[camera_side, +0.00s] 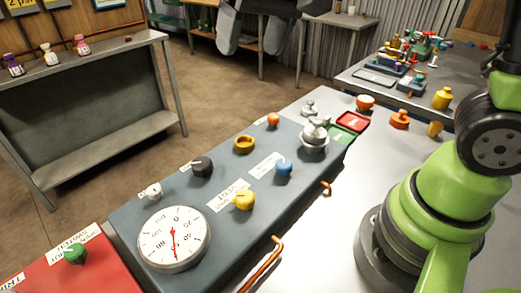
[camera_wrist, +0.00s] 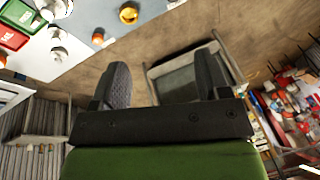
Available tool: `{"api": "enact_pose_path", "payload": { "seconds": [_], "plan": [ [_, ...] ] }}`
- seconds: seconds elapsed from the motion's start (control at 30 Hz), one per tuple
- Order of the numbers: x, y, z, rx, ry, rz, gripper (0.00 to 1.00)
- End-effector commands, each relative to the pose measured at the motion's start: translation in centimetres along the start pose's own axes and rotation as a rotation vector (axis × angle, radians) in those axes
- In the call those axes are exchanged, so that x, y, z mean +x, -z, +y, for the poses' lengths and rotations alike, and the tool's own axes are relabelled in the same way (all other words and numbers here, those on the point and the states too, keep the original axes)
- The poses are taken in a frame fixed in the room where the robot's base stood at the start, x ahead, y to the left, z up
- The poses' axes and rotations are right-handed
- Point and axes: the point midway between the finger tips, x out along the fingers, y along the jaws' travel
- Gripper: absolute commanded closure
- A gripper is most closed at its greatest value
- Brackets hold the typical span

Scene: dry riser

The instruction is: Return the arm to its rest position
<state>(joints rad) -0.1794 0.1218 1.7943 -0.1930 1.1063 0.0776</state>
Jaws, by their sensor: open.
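My gripper (camera_wrist: 163,80) shows in the wrist view as two dark fingers standing wide apart with nothing between them. In the side view my gripper (camera_side: 252,40) hangs at the top edge, fingers down, and is partly cut off by the frame. It is clear of the panel and the tables. My green arm stands at the right, and its upper part leaves the picture. A blue-grey panel (camera_side: 125,222) carries a round gauge (camera_side: 173,238), a yellow knob (camera_side: 244,200), a blue knob (camera_side: 283,167) and a black knob (camera_side: 202,166).
A red box (camera_side: 95,262) with a green knob (camera_side: 75,253) is at the lower left. A crowded bench (camera_side: 375,78) is behind. A grey shelf (camera_side: 90,130) stands left.

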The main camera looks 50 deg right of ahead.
Motion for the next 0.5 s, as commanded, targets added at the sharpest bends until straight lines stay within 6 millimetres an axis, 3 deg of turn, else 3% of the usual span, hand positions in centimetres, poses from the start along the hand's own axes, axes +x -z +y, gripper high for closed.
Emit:
{"api": "enact_pose_path", "payload": {
  "seconds": [0.03,0.2,0.4,0.5],
  "plan": [
    [-1.7,-1.2,0.9,0.012,0.022,0.04,0.3],
    [-5.0,-5.7,3.6,0.044,0.082,0.155,0.3],
    [-6.0,-10.4,5.9,0.072,0.128,0.275,0.3],
    [-5.9,-11.9,6.5,0.082,0.141,0.311,0.3]
  ]
}}
